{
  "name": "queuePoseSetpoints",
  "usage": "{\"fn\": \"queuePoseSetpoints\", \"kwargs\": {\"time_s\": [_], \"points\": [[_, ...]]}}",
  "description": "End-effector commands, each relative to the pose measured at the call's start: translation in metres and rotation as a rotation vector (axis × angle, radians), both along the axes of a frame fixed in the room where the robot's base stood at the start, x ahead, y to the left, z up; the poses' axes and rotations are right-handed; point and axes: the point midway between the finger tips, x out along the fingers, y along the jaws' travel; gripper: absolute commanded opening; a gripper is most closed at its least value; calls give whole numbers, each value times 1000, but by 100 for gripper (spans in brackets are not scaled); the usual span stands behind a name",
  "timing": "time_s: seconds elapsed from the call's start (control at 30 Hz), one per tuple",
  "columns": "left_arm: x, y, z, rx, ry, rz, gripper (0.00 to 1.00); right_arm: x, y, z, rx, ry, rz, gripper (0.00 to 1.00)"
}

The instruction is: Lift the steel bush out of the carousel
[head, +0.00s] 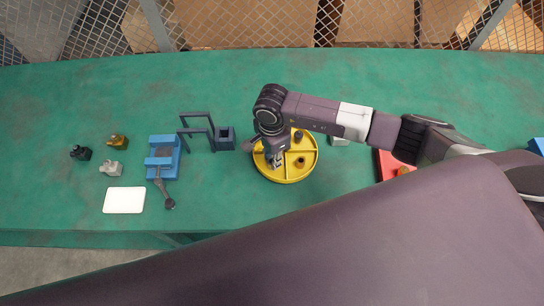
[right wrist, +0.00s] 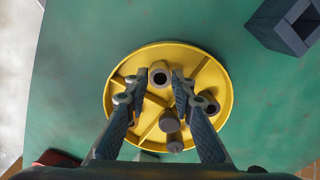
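The yellow carousel (head: 289,179) is a round, shallow tray with dividers on the green bench, and it fills the middle of the right wrist view (right wrist: 118,88). A light grey hollow bush (right wrist: 160,74), which looks like the steel bush, stands upright at its rim. My right gripper (head: 275,162) is over the left part of the carousel, pointing down. In the right wrist view its fingers (right wrist: 156,82) are apart, with the bush visible between the tips; contact cannot be told. A darker ring (right wrist: 208,101) and a grey round-topped part (right wrist: 169,121) are in the carousel. My left gripper is not visible.
A dark square block (head: 225,138) and a dark frame (head: 197,131) stand left of the carousel. Farther left are a blue vise (head: 163,158), a white plate (head: 124,200) and small fittings. A red tray (head: 385,165) lies right. The back of the bench is clear.

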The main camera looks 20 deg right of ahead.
Motion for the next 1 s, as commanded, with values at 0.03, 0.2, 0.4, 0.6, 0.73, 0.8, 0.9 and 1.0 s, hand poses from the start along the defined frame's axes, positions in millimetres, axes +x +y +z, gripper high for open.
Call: {"fn": "queuePoseSetpoints", "kwargs": {"time_s": [0.03, 0.2, 0.4, 0.6, 0.73, 0.8, 0.9, 1.0], "points": [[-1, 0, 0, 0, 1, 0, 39, 0, 0, 0, 0, 0, 0, 15], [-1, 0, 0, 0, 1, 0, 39, 0, 0, 0, 0, 0, 0, 0], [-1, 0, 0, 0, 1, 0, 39, 0, 0, 0, 1, 0, 0, 0], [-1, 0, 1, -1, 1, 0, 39, 0, 0, 2, 1, 0, 0, 0], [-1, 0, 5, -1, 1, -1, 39, 0, 0, 8, 0, -1, 1, 0], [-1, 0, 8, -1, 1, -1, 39, 0, 0, 11, 0, -1, 1, 0], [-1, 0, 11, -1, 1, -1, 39, 0, 0, 17, 0, -1, 1, 0], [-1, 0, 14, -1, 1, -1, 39, 0, 0, 22, 0, 0, 1, 0]]}}
